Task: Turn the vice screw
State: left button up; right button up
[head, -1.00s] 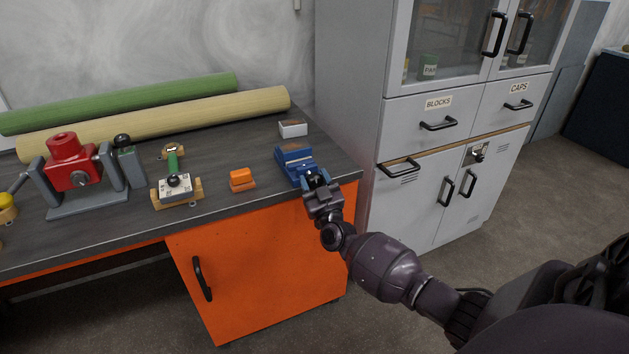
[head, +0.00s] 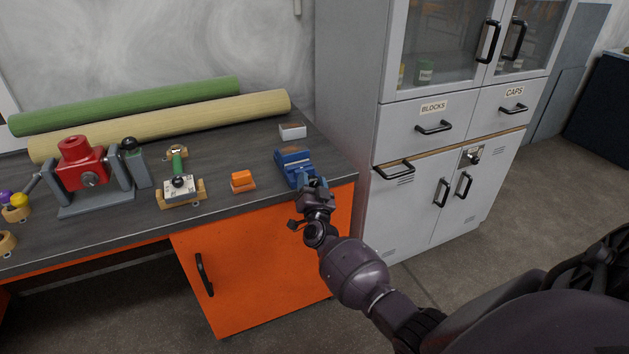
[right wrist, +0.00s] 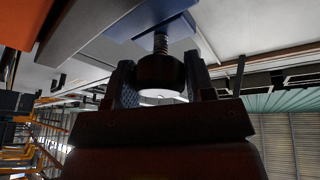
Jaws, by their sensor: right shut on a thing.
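The blue vice (head: 293,164) stands at the right front corner of the workbench in the head view. In the right wrist view the vice's screw (right wrist: 161,42) runs from the blue body (right wrist: 150,18) to a dark round knob (right wrist: 160,72). My right gripper (head: 315,184) is at the vice's front, past the bench edge. In the right wrist view the two fingers (right wrist: 160,88) stand on either side of the knob, shut on it. In the head view the gripper hides the knob and screw. My left gripper is not in view.
An orange block (head: 243,181) and a white box (head: 292,131) stand near the vice. A red device in a grey frame (head: 82,165) and a clamp fixture (head: 180,188) stand further left. A grey cabinet (head: 345,100) rises close on the right.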

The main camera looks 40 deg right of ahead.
jog(key=m+g+h+p, duration=0.1)
jog(key=m, duration=0.2)
jog(key=shift+r+m, duration=0.1)
jog(key=shift+m, duration=0.2)
jog(key=shift+m+g+p, duration=0.4)
jog(key=shift+m+g, duration=0.2)
jog(key=shift+m, duration=0.2)
jog(key=shift+f, duration=0.2)
jog(key=o, duration=0.9)
